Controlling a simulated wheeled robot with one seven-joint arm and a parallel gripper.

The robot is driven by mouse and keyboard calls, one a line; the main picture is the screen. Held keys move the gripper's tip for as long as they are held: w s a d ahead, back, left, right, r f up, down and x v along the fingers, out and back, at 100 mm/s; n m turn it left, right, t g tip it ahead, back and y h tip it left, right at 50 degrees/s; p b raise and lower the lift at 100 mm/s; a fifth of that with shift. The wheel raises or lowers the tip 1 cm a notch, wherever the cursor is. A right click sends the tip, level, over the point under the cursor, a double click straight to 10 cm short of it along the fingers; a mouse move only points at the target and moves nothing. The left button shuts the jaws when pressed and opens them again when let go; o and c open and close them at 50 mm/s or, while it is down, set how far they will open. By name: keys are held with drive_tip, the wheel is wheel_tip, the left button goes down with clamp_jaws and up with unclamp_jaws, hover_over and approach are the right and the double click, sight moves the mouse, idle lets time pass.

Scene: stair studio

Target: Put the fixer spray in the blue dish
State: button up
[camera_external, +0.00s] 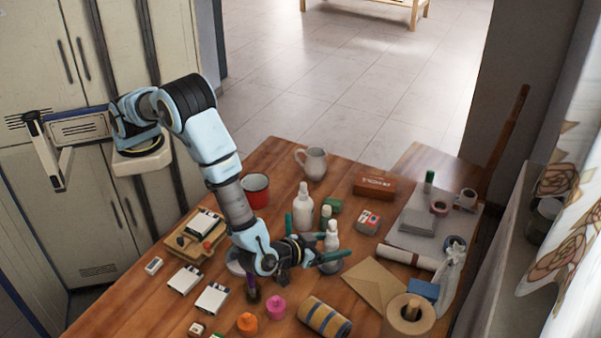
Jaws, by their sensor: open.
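My gripper (315,235) is open, low over the middle of the table, with its teal fingers spread apart. A small white spray-type bottle (332,238) stands upright by the fingers; it may be the fixer spray, but its label cannot be read. A larger white bottle (303,210) stands just behind it, with a small white-capped bottle (325,213) beside that one. I cannot tell whether a finger touches any bottle. A grey-blue round dish (331,267) shows partly beneath the right finger; I cannot be sure it is the blue dish.
A red cup (255,190), a grey jug (315,164) and a brown box (374,188) stand behind. An envelope (377,284), a rolled paper (408,258) and a striped roll (325,318) lie right and front. Pink (275,307) and orange (247,323) pots stand in front.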

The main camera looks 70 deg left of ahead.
sight(325, 245)
drive_tip(key=p+v, duration=0.3)
drive_tip(key=v, duration=0.5)
drive_tip(key=shift+s+r, duration=0.1)
drive_tip(key=shift+r, duration=0.1)
drive_tip(key=shift+s+d+r, duration=0.1)
drive_tip(key=shift+s+d, duration=0.1)
drive_tip(key=shift+s, duration=0.45)
